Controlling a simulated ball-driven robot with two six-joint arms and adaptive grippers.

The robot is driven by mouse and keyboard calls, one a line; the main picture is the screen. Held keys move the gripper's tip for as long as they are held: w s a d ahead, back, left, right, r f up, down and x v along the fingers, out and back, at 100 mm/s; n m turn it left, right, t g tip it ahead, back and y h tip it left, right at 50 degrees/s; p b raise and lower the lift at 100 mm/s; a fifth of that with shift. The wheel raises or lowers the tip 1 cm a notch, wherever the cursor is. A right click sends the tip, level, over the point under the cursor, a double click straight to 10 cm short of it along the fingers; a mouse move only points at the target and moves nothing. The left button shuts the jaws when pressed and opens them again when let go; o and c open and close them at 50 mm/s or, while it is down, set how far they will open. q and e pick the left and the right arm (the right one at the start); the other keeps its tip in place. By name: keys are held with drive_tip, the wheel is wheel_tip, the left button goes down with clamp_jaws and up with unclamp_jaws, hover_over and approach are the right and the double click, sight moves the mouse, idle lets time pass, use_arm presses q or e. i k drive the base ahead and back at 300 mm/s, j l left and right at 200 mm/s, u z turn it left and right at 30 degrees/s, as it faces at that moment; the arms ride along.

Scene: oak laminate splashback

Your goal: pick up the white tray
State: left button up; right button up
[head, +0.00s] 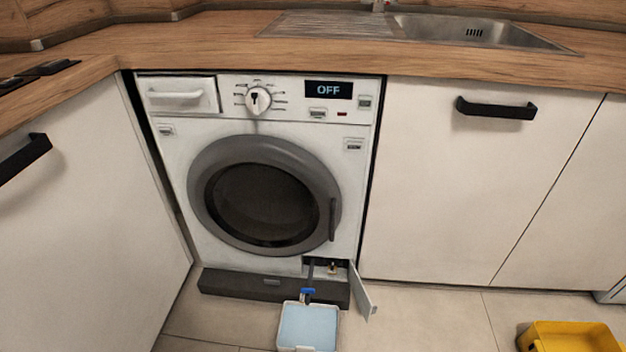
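The white tray (287,347) lies on the floor in front of the washing machine, just below its small open flap. Its inside looks pale blue, as if it holds water, though I cannot be sure. A dark hose with a blue end (307,292) hangs from the opening at the machine's lower right, at the tray's back edge. I cannot tell whether the hose end touches the tray. Neither of my grippers shows in the head view.
The washing machine (355,180) has its round door shut and its display reads OFF. Its small flap (361,292) stands open to the right of the tray. A yellow container (535,331) sits on the floor at right. Tiled floor between tray and container is clear.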

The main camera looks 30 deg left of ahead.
sight(313, 327)
drive_tip(key=k+j+u, duration=0.1)
drive_tip(key=u, duration=0.8)
drive_tip(key=z, duration=1.65)
drive_tip(key=u, duration=1.65)
